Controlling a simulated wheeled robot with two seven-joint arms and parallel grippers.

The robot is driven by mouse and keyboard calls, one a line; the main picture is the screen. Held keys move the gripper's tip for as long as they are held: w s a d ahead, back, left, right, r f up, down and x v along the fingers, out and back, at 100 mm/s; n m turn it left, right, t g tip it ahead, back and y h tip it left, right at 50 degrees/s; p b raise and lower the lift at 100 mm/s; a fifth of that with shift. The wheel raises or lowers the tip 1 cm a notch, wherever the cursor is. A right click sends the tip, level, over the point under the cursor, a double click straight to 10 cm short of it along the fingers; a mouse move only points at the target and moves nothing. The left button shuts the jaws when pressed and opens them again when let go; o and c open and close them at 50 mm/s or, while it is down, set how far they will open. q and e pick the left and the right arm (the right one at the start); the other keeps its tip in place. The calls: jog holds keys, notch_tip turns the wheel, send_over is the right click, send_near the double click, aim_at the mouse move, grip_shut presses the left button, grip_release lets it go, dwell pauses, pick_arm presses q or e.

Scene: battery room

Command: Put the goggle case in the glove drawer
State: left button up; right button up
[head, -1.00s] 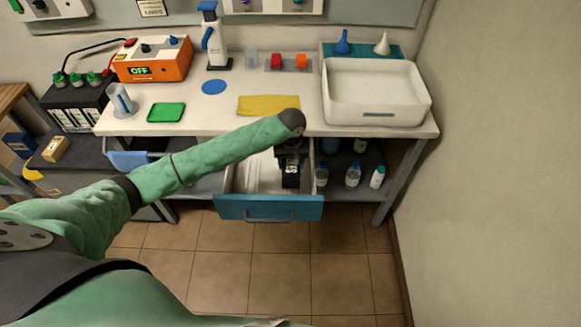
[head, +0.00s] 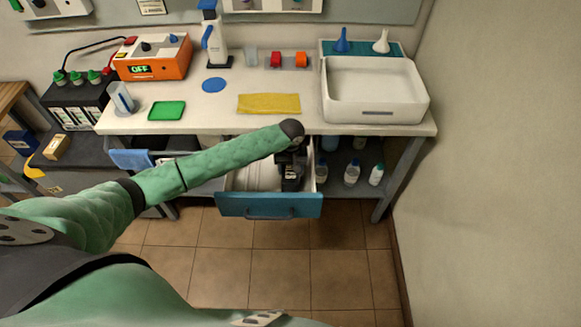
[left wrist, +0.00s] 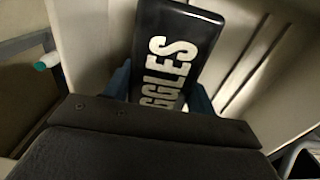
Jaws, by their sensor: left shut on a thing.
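The goggle case (left wrist: 178,50) is black with white lettering that reads "GGLES" in the left wrist view. My left gripper (left wrist: 160,92) is shut on it, with one blue finger on each side. In the head view the left gripper (head: 290,180) is down inside the open drawer with the teal front (head: 268,205), near its right side. The case is hard to make out there, dark against the dark gripper. I cannot tell whether it touches the drawer floor. My right gripper is not in view.
The drawer's pale interior (head: 250,178) is clear to the left of the gripper. Bottles (head: 351,173) stand on the shelf right of the drawer. The white worktop above holds a yellow cloth (head: 268,103) and a white basin (head: 375,112).

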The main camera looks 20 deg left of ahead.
pick_arm(q)
jog(key=shift+f, duration=0.1)
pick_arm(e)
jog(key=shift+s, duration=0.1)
pick_arm(q)
jog(key=o, duration=1.1)
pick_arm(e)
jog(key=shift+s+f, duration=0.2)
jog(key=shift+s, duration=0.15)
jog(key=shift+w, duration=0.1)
